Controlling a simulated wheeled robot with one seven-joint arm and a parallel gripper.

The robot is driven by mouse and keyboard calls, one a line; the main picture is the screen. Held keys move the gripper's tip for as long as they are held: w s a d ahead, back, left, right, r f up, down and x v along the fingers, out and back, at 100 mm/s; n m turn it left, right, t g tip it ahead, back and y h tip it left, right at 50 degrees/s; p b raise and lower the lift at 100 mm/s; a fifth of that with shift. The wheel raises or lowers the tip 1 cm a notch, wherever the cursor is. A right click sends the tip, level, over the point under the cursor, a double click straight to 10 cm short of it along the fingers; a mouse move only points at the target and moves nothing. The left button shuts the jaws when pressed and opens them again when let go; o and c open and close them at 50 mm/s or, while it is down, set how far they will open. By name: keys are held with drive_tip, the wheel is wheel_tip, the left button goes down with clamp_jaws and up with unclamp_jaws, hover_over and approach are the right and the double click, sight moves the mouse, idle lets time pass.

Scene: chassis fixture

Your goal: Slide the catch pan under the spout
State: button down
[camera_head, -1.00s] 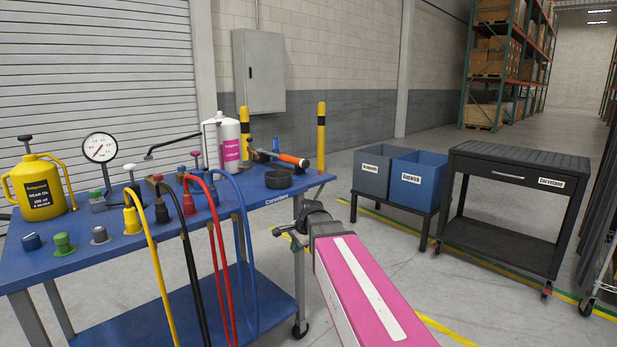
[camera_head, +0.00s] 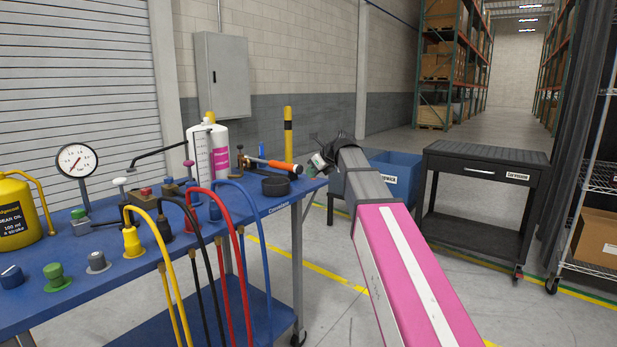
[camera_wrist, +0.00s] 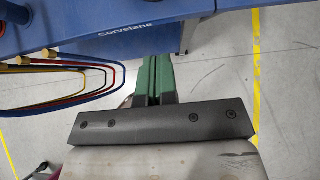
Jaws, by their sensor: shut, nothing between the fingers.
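The pan is not visible in the wrist view.
An orange-handled tool (camera_head: 285,166) lies behind the pan. Coloured hoses (camera_head: 228,255) hang over the bench front. A blue bin (camera_head: 397,176) and a black cart (camera_head: 480,200) stand to the right. Clear floor lies before the bench's right end.

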sight(286, 187)
drive_tip(key=x, duration=0.3)
drive_tip(key=r+x, duration=0.1)
drive_tip(key=x, duration=0.3)
drive_tip(key=w+a+x, duration=0.1)
drive_tip(key=x, duration=0.2)
drive_tip(key=shift+w+a, duration=0.1)
drive_tip(key=shift+a, duration=0.2)
drive_tip(key=shift+w+a, duration=0.3)
drive_tip(key=shift+a, duration=0.15)
drive_tip(key=w+a, duration=0.2)
drive_tip(key=a, duration=0.1)
drive_tip(key=w+a, duration=0.3)
drive_tip(key=a, duration=0.1)
drive_tip(key=w+a, duration=0.3)
drive_tip(key=shift+w+a, duration=0.15)
drive_tip(key=shift+a, duration=0.2)
drive_tip(key=shift+d, duration=0.15)
